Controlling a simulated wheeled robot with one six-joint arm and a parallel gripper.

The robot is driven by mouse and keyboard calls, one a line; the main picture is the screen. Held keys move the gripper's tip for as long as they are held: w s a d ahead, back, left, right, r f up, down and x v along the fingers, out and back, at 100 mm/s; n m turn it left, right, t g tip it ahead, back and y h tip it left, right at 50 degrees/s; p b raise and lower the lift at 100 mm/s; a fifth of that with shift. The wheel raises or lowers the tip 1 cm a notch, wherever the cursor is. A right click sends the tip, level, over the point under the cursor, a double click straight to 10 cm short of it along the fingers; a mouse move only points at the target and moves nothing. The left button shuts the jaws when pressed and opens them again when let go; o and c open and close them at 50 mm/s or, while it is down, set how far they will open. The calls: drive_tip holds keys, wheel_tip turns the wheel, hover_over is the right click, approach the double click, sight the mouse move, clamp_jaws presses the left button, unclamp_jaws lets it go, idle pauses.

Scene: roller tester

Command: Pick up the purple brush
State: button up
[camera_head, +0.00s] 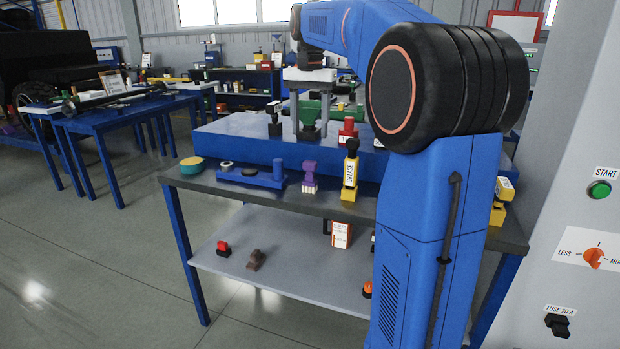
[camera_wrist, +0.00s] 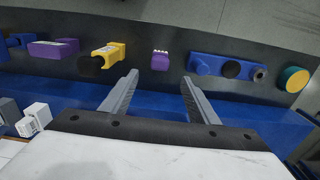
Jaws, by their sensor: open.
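The purple brush (camera_head: 309,178) stands upright on the dark front strip of the workbench in the head view, with a pale band near its lower part. In the wrist view the purple brush (camera_wrist: 160,61) lies just beyond and between the fingertips, apart from them. My gripper (camera_head: 311,128) is open and empty, above the blue raised part of the bench, farther back than the brush. Its two grey fingers also show in the wrist view (camera_wrist: 160,78).
A yellow grease bottle (camera_head: 350,172) stands right of the brush. A blue holder (camera_head: 252,176) with round parts and a green-yellow disc (camera_head: 191,165) lie to its left. Another purple item (camera_wrist: 54,49) shows in the wrist view. A lower shelf (camera_head: 290,262) holds small objects.

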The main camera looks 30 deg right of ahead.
sight(310, 174)
wheel_tip(310, 174, down, 15)
drive_tip(key=shift+f, duration=0.15)
drive_tip(key=c, duration=1.1)
